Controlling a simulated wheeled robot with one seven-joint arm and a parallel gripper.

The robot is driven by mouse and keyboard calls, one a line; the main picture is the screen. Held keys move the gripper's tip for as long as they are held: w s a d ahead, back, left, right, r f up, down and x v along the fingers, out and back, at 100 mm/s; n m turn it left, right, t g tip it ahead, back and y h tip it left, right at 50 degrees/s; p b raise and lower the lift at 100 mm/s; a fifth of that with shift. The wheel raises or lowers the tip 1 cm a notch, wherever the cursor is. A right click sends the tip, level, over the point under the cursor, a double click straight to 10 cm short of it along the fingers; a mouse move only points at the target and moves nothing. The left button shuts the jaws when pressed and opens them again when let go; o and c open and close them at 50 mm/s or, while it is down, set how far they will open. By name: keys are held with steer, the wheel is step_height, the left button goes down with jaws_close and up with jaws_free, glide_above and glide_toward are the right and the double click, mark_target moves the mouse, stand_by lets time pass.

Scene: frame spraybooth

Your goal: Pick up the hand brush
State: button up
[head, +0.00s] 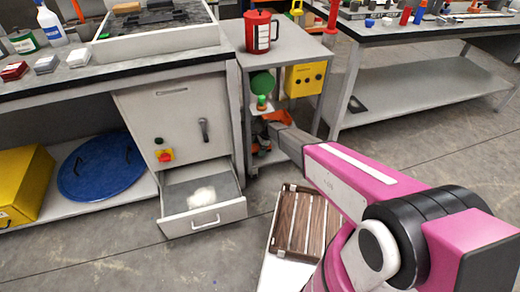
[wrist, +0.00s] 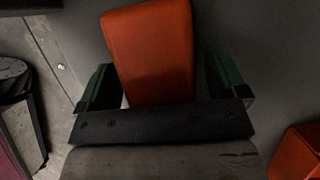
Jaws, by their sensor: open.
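In the wrist view my gripper (wrist: 162,82) is open, with a green-padded finger on each side of an orange block-like piece (wrist: 150,45). I cannot tell whether the fingers touch it, or whether it is part of the hand brush; no bristles show. In the head view my arm reaches to the grey stand, where an orange thing (head: 277,117) shows at the gripper end. The fingers are mostly hidden there. I cannot pick out the hand brush with certainty in either view.
The grey stand (head: 288,50) carries a red mug-like container (head: 259,32); a yellow box (head: 304,78) is beneath its top. An open drawer (head: 205,219) holds a white clump (head: 201,196). A slatted wooden crate (head: 302,222) is beside my arm. Another orange piece (wrist: 297,155) is at lower right.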

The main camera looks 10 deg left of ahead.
steer(key=shift+c, duration=0.3)
steer(key=c, duration=1)
steer(key=shift+r, duration=0.15)
step_height(320, 180, up, 10)
steer(key=shift+f, duration=0.1)
